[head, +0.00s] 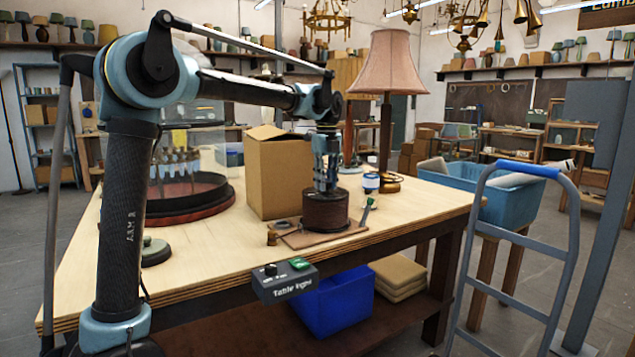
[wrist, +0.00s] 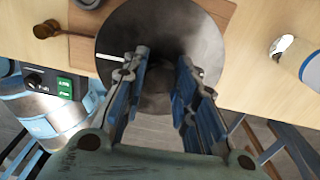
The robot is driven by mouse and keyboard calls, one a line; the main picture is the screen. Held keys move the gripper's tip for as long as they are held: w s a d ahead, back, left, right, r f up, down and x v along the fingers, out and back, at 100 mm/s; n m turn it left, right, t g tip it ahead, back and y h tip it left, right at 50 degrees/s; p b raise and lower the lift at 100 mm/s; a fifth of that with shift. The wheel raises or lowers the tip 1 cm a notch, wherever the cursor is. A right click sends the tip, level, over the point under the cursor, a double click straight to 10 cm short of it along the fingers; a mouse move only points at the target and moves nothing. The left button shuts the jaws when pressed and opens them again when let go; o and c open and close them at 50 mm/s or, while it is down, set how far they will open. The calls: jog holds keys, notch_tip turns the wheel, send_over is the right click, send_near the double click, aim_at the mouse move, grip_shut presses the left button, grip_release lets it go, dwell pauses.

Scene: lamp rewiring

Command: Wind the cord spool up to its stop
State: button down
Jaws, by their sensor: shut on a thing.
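The cord spool (head: 326,212) is a dark brown drum upright on a thin wooden board (head: 296,240) at the table's front edge. In the wrist view its round dark grey top (wrist: 150,22) fills the upper middle. My gripper (head: 326,187) points straight down onto the top of the spool. In the wrist view its two fingers (wrist: 163,68) stand over the disc, one on each side of its dark centre. The gripper is shut on the spool's middle part; the exact contact is hard to see.
A cardboard box (head: 280,178) stands close behind the spool. A pink-shaded lamp (head: 385,65) and a white-and-blue can (head: 371,184) stand to its right. A table light switch box (head: 284,280) hangs at the front edge. A hand truck (head: 515,255) stands right of the table.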

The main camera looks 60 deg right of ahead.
jog(key=c, duration=1.3)
grip_release()
jog(key=shift+r, duration=0.1)
notch_tip(320, 180, up, 12)
jog(key=shift+w+a+f, duration=0.1)
